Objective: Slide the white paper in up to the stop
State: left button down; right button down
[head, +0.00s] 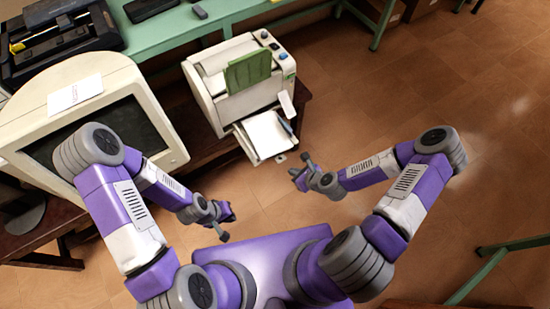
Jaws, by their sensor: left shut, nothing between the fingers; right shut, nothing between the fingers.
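The white paper (266,134) lies on the pulled-out front tray (284,153) of a cream printer (236,103), with its far end close to the printer's front. I cannot tell whether it touches the stop. My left gripper (225,222) is shut and empty, below and left of the tray, apart from the paper. My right gripper (299,168) is shut and empty, just right of and below the tray's outer end, also apart from the paper.
A green panel (248,72) stands on the printer. A small white piece (286,105) sits by its right front corner. A big old monitor (120,78) with a white card (76,95) on top stands left. A green table (165,34) runs behind. The floor at right is open.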

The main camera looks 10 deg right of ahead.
jog(key=w+a+f+b, duration=0.3)
jog(key=w+a+f, duration=0.2)
jog(key=w, duration=0.5)
jog(key=shift+a+f+m, duration=0.15)
jog(key=shift+f+m, duration=0.15)
jog(key=shift+f, duration=0.65)
